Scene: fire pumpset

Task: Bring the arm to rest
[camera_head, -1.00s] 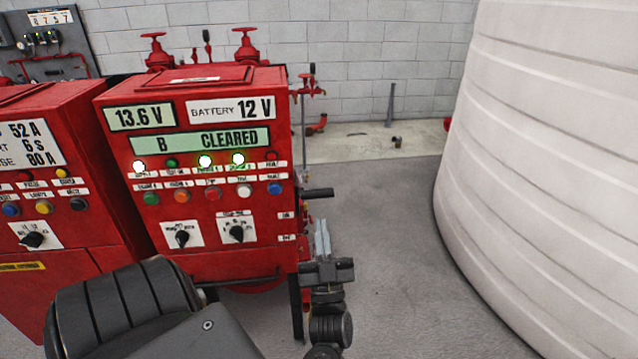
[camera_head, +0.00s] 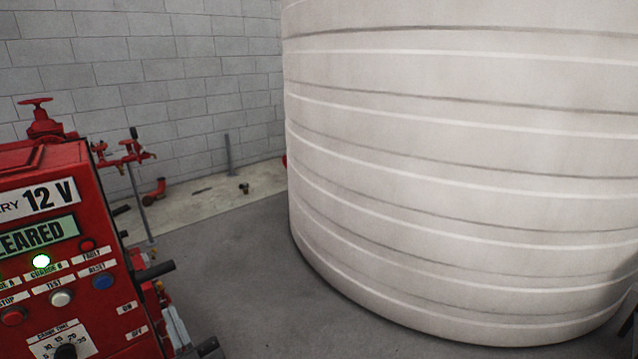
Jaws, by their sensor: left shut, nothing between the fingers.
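My left gripper (camera_head: 174,318) shows at the bottom left, just right of the red control panel. Its pale fingers are together with nothing visible between them, and part of its dark body is cut off by the bottom edge. The red control panel (camera_head: 115,290) fills the lower left corner and is cut off by the left edge. One white lamp (camera_head: 41,261) is lit. My right gripper is not in view.
A large white ribbed tank (camera_head: 460,170) fills the right side. Grey floor (camera_head: 235,260) lies open between panel and tank. A black handle (camera_head: 156,271) sticks out from the panel's right side. Red pipework (camera_head: 125,153) and a block wall stand behind.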

